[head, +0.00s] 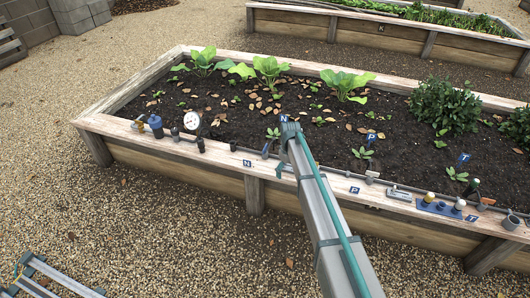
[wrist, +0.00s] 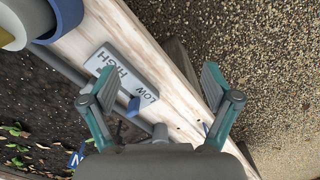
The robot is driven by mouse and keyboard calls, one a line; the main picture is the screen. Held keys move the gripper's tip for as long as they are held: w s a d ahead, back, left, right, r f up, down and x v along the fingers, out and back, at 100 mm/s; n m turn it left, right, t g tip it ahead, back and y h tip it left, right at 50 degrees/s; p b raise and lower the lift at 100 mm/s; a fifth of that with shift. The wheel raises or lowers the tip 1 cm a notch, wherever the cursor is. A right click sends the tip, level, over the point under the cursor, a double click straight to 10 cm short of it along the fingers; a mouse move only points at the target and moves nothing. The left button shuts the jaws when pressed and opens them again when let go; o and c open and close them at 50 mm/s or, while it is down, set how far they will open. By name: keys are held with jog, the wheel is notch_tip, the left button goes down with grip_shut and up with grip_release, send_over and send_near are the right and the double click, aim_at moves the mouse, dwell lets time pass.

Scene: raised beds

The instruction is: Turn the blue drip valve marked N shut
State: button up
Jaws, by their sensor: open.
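A small blue lever (wrist: 133,107) shows beside the left finger, partly over a grey plate reading LOW and HIGH (wrist: 118,72). A blue tag that seems to read N (wrist: 75,158) is at lower left. I cannot tell for certain which valve this lever belongs to.
A gauge (head: 192,121) and a blue cup (head: 155,126) stand left on the ledge (head: 225,155). Plate P (head: 354,190), a grey plate (head: 399,194) and a blue holder with bottles (head: 440,210) are to the right. Leafy plants (head: 345,84) grow behind.

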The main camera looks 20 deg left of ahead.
aim_at(265, 147)
jog(key=w+a+r+n+b, duration=0.1)
jog(key=w+a+r+n, duration=0.35)
jog(key=a+r, duration=0.2)
jog(key=w+a+r+n+b, duration=0.1)
jog(key=w+a+r+n, duration=0.2)
jog(key=w+a+r, duration=0.4)
jog(key=shift+m, duration=0.25)
jog(key=f, duration=0.4)
jog(key=s+f+b, duration=0.1)
jog(key=f, duration=0.3)
jog(key=s+f, duration=0.1)
jog(key=f, duration=0.3)
jog(key=shift+a, duration=0.35)
jog(key=c, duration=1.2)
jog(key=shift+o, duration=0.3)
